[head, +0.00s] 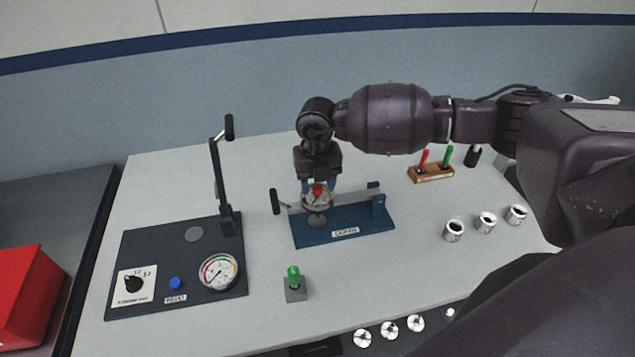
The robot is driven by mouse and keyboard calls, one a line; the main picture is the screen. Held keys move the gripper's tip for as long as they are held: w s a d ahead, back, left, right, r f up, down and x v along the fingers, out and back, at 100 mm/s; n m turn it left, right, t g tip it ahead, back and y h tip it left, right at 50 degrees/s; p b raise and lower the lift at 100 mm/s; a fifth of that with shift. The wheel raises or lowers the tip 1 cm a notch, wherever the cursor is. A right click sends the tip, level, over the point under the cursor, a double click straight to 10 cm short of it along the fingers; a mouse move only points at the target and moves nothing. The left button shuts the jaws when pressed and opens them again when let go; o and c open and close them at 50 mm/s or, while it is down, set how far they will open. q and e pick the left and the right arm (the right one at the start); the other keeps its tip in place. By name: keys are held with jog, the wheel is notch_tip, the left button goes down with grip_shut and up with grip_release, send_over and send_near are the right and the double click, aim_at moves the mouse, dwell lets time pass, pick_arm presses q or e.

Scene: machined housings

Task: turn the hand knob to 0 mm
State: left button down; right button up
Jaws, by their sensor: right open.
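A blue fixture (368,223) with a small white label stands in the middle of the table. It carries a round dial-like part (317,197) with a red piece, partly hidden by my right gripper. A grey round part (317,221) sits just below it; I cannot tell which of these is the hand knob. My right gripper (318,185) points down at the dial-like part, open, its fingers around or just behind it; contact is unclear. Any scale reading is too small to read. My left gripper is not in view.
A dark panel (140,247) at left carries a black rotary knob (134,284), blue button (176,283), gauge (218,271) and upright lever (219,180). A green-topped block (295,286) stands in front. Metal cylinders (453,230) and a wooden pen holder (432,174) are at right.

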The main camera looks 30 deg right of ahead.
jog(key=shift+f, duration=0.35)
jog(key=shift+c, duration=0.2)
grip_shut()
